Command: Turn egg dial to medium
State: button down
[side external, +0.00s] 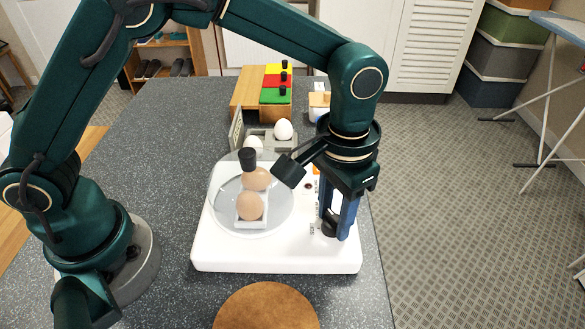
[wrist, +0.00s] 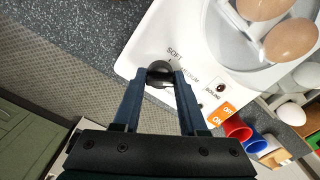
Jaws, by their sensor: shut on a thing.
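The white egg cooker (side external: 275,256) stands on the grey speckled counter. Two brown eggs (side external: 251,205) sit in it under a clear lid (side external: 222,200) with a black knob. The black dial (side external: 329,229) is at the cooker's right front corner; in the wrist view the dial (wrist: 159,72) has the words SOFT and MEDIUM printed beside it. My gripper (side external: 338,228) points down over that corner. Its blue fingers are shut on the dial, one on each side, as the wrist view (wrist: 160,78) also shows. The dial's pointer direction is hard to make out.
An orange switch (wrist: 221,113) lies beside the dial on the cooker. White eggs (side external: 284,130) sit in a grey holder behind it. A wooden box with yellow, red and green lids (side external: 277,95) stands at the back. A round brown board (side external: 267,308) lies in front.

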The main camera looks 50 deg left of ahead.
aim_at(334, 216)
dwell(0.3)
jog(key=shift+c, duration=2.2)
grip_release()
jog(key=shift+r, duration=0.1)
jog(key=shift+r, duration=2.5)
